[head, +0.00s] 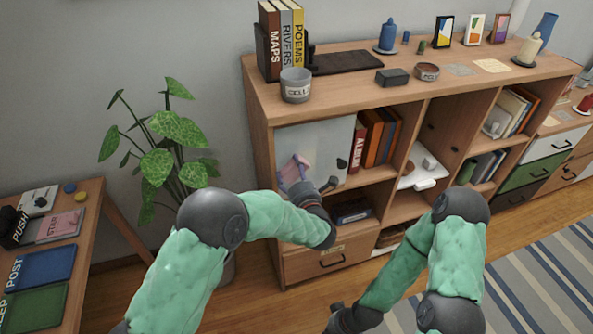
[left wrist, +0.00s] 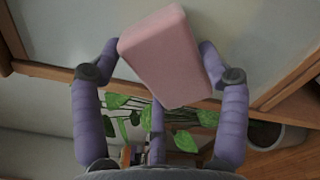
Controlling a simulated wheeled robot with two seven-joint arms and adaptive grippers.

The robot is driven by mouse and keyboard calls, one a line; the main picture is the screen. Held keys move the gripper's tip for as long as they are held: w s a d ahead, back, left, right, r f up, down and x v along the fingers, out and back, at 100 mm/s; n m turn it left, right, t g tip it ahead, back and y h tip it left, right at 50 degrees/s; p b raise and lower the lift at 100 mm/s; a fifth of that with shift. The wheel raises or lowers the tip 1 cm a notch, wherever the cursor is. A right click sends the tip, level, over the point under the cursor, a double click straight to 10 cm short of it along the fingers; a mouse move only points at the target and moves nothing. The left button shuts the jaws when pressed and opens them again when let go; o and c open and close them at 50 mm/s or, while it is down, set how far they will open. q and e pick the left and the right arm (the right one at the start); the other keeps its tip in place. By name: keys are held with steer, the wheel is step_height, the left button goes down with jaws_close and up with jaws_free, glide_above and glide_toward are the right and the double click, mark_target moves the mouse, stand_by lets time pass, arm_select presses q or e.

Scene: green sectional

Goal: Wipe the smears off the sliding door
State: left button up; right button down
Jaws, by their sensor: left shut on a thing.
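The sliding door (head: 318,141) is a pale grey panel in the left bay of the wooden shelf unit, with a dark round pull near its right edge. My left gripper (head: 297,171), with purple fingers, is at the lower left of this door. It is shut on a pink sponge (left wrist: 168,58), gripped from both sides in the left wrist view. The sponge is close to the pale panel; I cannot tell whether it touches. I cannot make out clear smears; the arm and gripper cover part of the door. My right gripper (head: 338,311) is low at the bottom, its fingers unclear.
The unit's top (head: 350,95) holds books, a grey pot (head: 296,85), a dark tray, candles and small frames. Open shelves with books lie right of the door. A leafy plant (head: 165,145) stands to the left, near a side table (head: 87,215).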

mark_target(305, 164)
arm_select(q)
steer(key=shift+r+p, duration=0.6)
steer(key=shift+r, duration=0.55)
steer(key=shift+w+d+f, duration=0.1)
steer(key=shift+w+d, duration=0.2)
steer(key=shift+d, duration=0.55)
steer(key=shift+w+d, duration=0.25)
steer(key=shift+d, duration=0.6)
steer(key=shift+w+d+b, duration=0.1)
steer(key=shift+w+d, duration=0.15)
steer(key=shift+d, duration=0.45)
steer(key=shift+w+d+b, duration=0.15)
steer(key=shift+w+d, duration=0.1)
steer(key=shift+d, duration=0.45)
steer(key=shift+w+d+b, duration=0.1)
steer(key=shift+w+d, duration=0.15)
steer(key=shift+d, duration=0.45)
steer(key=shift+s, duration=0.1)
steer(key=shift+p+v, duration=0.65)
steer(key=shift+v, duration=2.3)
